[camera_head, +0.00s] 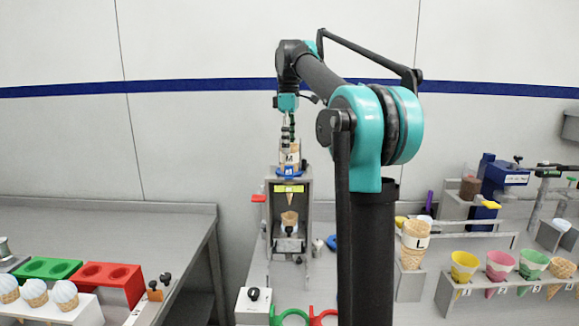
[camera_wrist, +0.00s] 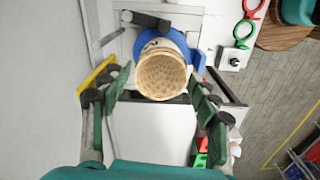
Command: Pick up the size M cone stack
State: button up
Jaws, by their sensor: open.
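The size M cone stack (camera_head: 288,158) stands upright in the blue ring holder (camera_head: 289,172) on top of the grey dispenser. In the wrist view I look into the open top of the stack (camera_wrist: 161,75), with the blue holder (camera_wrist: 148,42) behind it. My gripper (camera_wrist: 160,96) is open, with one green finger on each side of the stack. A gap shows between each finger and the cones. In the head view my gripper (camera_head: 287,135) hangs over the stack and partly overlaps it.
A single cone (camera_head: 289,220) sits inside the dispenser below. A stack marked L (camera_head: 413,243) stands to the right, near a row of coloured cones (camera_head: 500,264). Red (camera_head: 108,280) and green holders (camera_head: 47,268) are on the left table. Green and red rings (camera_head: 290,318) are in front.

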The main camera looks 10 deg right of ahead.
aim_at(289, 158)
jog(key=shift+s+f, duration=0.1)
jog(key=shift+f, duration=2.5)
jog(key=c, duration=0.6)
